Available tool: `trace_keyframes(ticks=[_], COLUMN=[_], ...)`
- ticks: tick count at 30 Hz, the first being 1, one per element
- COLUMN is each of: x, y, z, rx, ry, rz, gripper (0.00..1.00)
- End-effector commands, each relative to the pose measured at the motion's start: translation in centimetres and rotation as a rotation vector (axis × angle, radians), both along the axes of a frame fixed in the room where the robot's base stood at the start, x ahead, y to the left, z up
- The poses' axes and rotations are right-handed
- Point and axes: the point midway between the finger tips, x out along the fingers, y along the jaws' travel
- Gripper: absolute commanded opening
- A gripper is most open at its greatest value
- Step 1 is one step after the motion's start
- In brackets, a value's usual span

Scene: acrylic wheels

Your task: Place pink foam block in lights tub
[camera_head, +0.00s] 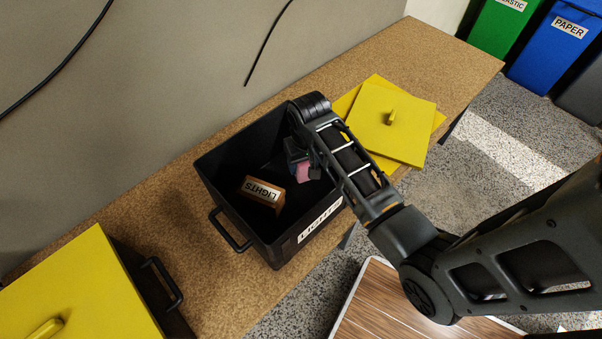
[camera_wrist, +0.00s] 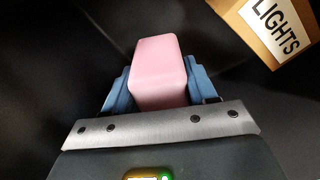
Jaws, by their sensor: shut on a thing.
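The lights tub (camera_head: 227,200) is a black open box with a "LIGHTS" label on its front, standing on the cork-coloured bench. My gripper (camera_head: 303,171) reaches down inside the tub near its right side. It is shut on the pink foam block (camera_head: 304,172). In the wrist view the pink block (camera_wrist: 158,70) sits between the two blue fingers of my gripper (camera_wrist: 150,92), with dark tub surfaces around it. I cannot tell whether the block touches the tub floor. A brown box labelled "LIGHTS" (camera_head: 263,193) lies in the tub, left of the block, and shows in the wrist view (camera_wrist: 262,35).
A yellow lid with a handle (camera_head: 408,123) lies on another yellow sheet right of the tub. A second black tub with a yellow lid (camera_head: 75,290) stands at the lower left. A wood-topped table (camera_head: 385,305) is in front. Green (camera_head: 500,30) and blue bins (camera_head: 555,50) stand at the back right.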

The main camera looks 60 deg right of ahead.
Motion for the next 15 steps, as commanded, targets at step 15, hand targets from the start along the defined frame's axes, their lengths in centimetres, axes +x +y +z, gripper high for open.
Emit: trace_keyframes(ticks=[15], x=[0.1], y=[0.0], z=[-4.1], rx=[-0.001], ry=[-0.002], rz=[0.001], gripper=[0.24])
